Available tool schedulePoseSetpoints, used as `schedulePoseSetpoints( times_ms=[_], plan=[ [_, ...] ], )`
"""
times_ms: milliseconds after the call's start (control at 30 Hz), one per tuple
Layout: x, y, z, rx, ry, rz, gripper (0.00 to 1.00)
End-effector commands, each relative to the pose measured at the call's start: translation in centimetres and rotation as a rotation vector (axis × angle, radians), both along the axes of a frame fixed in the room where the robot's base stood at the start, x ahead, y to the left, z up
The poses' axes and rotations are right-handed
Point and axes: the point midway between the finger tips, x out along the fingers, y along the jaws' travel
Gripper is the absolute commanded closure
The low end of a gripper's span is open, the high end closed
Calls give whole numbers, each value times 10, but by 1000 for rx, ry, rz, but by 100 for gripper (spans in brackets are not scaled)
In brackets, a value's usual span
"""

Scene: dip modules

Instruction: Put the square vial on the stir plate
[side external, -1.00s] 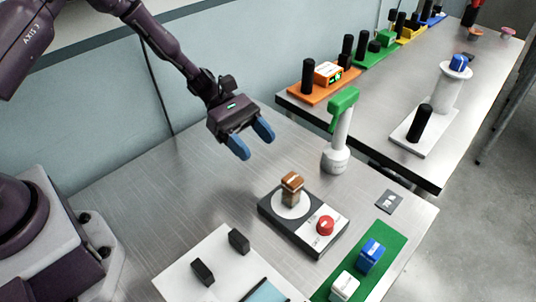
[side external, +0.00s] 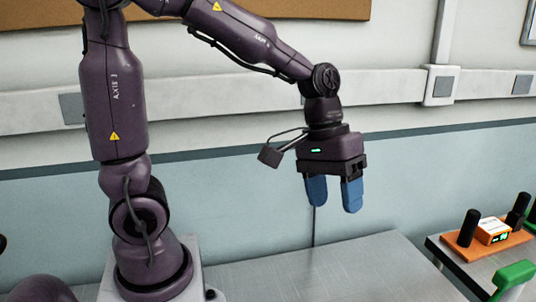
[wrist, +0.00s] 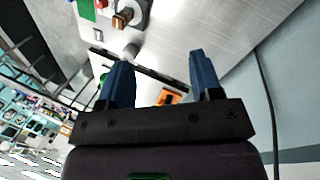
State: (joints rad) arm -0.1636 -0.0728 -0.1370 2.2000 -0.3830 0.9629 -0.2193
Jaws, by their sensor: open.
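The square vial (wrist: 122,20) is a small brown block with a pale top. In the wrist view it appears over the round plate of the stir plate (wrist: 141,14), cut off by the top edge. The earlier side view shows it standing on the white disc; neither shows in the side view now. My gripper (side external: 334,200) is open and empty, its two blue fingers pointing down high above the table. In the wrist view its fingers (wrist: 160,64) are spread wide, well apart from the vial.
A red knob (wrist: 101,3) and green mat (wrist: 86,9) lie beside the vial. An orange board (side external: 478,262) with black posts and a green-handled item (side external: 514,276) stand at right. The table (side external: 340,272) below my gripper looks clear.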

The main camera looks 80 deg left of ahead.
Motion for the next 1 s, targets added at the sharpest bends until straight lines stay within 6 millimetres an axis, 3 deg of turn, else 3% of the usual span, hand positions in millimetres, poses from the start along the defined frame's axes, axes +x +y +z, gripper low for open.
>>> schedulePoseSetpoints(
  times_ms=[33, 200, 400, 1000],
  plan=[
    [-14, 5, 14, 58, -70, -53, 41],
    [-55, 24, 42, 239, -268, -215, 41],
    [-86, 40, 55, 380, -416, -335, 41],
    [-94, 45, 58, 421, -458, -368, 41]
  ],
)
